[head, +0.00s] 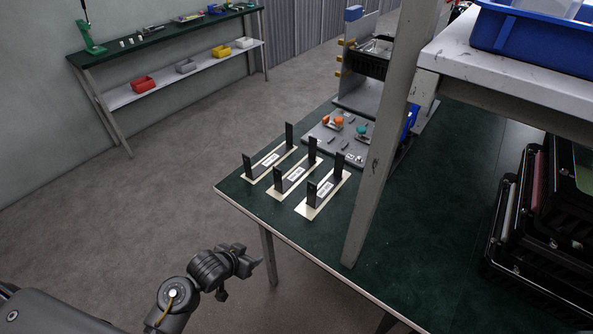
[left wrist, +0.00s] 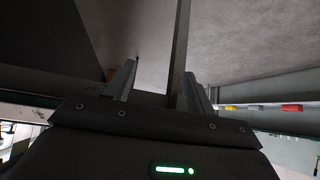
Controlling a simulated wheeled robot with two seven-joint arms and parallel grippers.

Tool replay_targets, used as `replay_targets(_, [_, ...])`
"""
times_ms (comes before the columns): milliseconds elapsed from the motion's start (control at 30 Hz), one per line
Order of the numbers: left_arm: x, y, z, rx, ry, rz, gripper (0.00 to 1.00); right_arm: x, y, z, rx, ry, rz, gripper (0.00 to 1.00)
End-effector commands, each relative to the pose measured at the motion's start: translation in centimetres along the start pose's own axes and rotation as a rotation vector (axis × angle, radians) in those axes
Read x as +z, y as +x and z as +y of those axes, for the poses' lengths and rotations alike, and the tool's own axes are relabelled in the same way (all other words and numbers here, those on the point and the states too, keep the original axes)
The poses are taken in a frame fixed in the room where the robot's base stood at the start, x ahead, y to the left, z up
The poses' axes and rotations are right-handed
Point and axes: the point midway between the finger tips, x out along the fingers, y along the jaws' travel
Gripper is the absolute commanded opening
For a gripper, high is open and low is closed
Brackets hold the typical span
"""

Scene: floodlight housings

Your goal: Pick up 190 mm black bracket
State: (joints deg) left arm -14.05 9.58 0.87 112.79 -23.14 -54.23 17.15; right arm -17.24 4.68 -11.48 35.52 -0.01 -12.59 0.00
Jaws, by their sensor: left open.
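Three black U-shaped brackets stand in a row on pale mats at the near left corner of the green table (head: 400,243): a left one (head: 258,172), a middle one (head: 283,184) and a right one (head: 314,200). Each has a white label, too small to read, so I cannot tell which is 190 mm. My left gripper (head: 256,263) is off the table's left edge, below and apart from the brackets. In the left wrist view its fingers (left wrist: 160,72) are open, with nothing held; no bracket shows there. My right gripper is not in view.
A grey post (head: 377,160) rises from the table right of the brackets, supporting a shelf (head: 470,62). Behind them lies a grey board (head: 330,133) with orange and teal parts. Black crates (head: 540,215) stand at right. Floor left of the table is clear.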

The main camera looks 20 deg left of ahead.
Motion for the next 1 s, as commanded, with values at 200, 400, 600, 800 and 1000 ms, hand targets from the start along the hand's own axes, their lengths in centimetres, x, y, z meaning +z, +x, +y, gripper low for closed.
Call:
replay_targets(200, [-12.5, -5.7, -2.1, -0.003, 0.076, 0.271, 0.55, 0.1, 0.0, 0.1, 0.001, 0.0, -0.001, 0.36])
replay_targets(400, [-18.3, -6.3, -2.7, 0.097, 0.089, 0.412, 0.55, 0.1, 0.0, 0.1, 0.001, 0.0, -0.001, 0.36])
replay_targets(600, [-20.1, -6.5, -2.8, 0.15, 0.087, 0.455, 0.55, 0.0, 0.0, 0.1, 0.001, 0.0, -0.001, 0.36])
replay_targets(800, [-20.7, -5.0, -2.4, 0.153, 0.085, 0.456, 0.55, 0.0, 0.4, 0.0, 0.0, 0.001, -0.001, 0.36])
replay_targets(1000, [-22.0, -2.3, -2.0, 0.152, 0.085, 0.456, 0.55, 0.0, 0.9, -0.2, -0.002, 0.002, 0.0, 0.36])
